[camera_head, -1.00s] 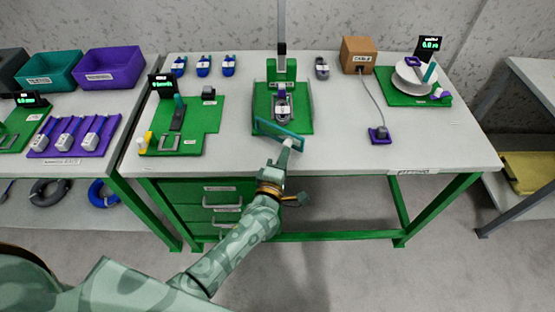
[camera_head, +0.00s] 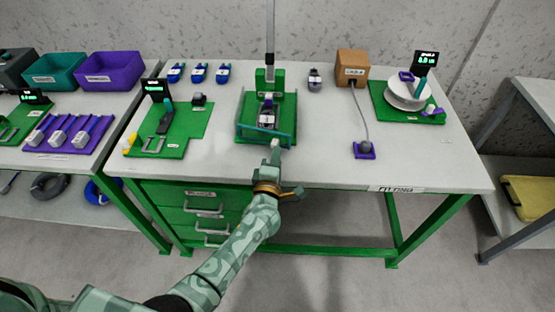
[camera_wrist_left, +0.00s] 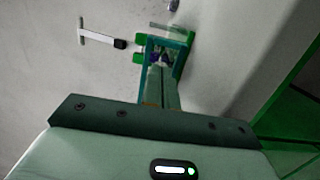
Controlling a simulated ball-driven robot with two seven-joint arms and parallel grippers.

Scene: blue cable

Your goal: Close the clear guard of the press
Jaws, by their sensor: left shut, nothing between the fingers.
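The press (camera_head: 270,77) stands on a green base at the middle of the bench, with a tall lever above it. A grey-and-dark connector (camera_head: 267,113) sits in its holder. The clear guard (camera_head: 285,134) has a teal frame and stands across the front of the press, low over the base's front edge. I cannot tell if it is fully closed. My left gripper (camera_head: 275,147) is shut and empty, right at the guard's front side; contact is unclear. In the left wrist view the shut fingers (camera_wrist_left: 160,72) point at the teal frame (camera_wrist_left: 149,46).
A green fixture board (camera_head: 185,140) lies left of the press. A brown box (camera_head: 352,63) with a cable running to a purple block (camera_head: 364,150) and a green board with a white reel (camera_head: 407,92) are on the right. Small connectors (camera_head: 198,74) line the back. The bench front between is clear.

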